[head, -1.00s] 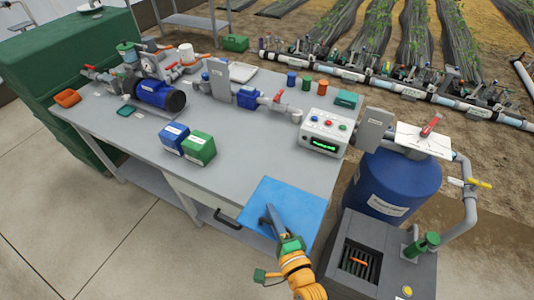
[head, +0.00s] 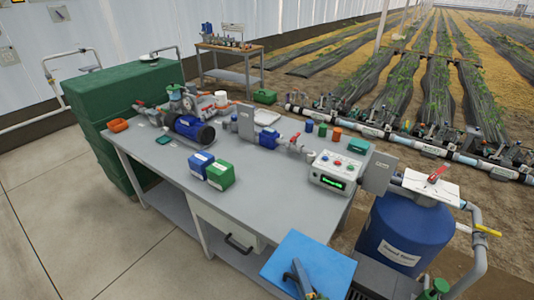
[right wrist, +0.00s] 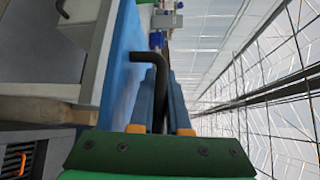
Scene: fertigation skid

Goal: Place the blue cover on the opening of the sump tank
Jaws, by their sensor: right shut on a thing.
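The blue cover (head: 318,258) is a flat square panel at the bottom of the head view, by the front right corner of the bench. My right gripper (head: 298,272) is shut on its black bent handle (right wrist: 150,57), which shows between the fingers in the right wrist view. The blue face (right wrist: 117,70) stands left of the fingers there. The grey sump tank (head: 374,278) is only partly in the head view, right of the cover. Its slatted opening (right wrist: 18,160) shows at the lower left of the right wrist view. My left gripper is out of view.
A blue cylindrical tank (head: 400,235) with pipes stands behind the sump. The grey bench (head: 270,190) carries a control box (head: 335,172), a blue and a green box (head: 220,176), and a pump (head: 190,130). A drawer handle (head: 238,244) sticks out at the bench front.

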